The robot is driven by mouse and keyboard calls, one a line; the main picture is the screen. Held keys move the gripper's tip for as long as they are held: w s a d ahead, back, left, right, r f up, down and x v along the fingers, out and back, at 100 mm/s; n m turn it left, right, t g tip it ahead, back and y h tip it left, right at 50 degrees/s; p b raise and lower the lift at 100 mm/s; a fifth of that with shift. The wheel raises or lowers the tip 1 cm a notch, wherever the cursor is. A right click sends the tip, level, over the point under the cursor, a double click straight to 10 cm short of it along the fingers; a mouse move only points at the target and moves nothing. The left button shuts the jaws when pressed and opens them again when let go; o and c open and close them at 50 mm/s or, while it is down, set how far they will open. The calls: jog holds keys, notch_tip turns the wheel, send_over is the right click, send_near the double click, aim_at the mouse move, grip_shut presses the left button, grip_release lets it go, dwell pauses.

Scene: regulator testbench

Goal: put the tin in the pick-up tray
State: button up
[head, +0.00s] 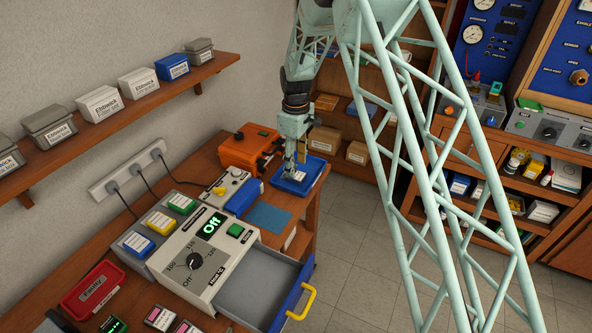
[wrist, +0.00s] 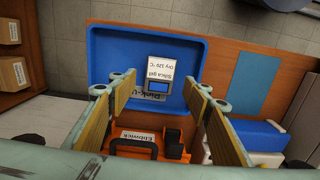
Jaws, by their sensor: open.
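The tin (wrist: 163,66), with a white label reading "Silica gel Dry 120 °C" and a small dark blue patch, sits inside the blue pick-up tray (wrist: 112,62). It covers part of the tray's "Pick-U..." label. My gripper (wrist: 160,88) is open, its fingers apart on either side of the tin in the wrist view; I see no finger touching it. In the head view my gripper (head: 297,173) points down over the tray (head: 312,171) at the bench's far end, and the tin there is mostly hidden.
An orange case (head: 250,148) stands beside the tray. A blue mat (head: 268,217) lies nearer on the bench. The grey oven unit (head: 208,258) reads "Off", and its drawer (head: 262,292) with a yellow handle stands open and looks empty. A wall shelf (head: 130,115) holds several boxes.

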aim_at(296, 175)
notch_tip(296, 175, up, 8)
dwell(0.5)
jog(key=shift+f, duration=0.1)
dwell(0.4)
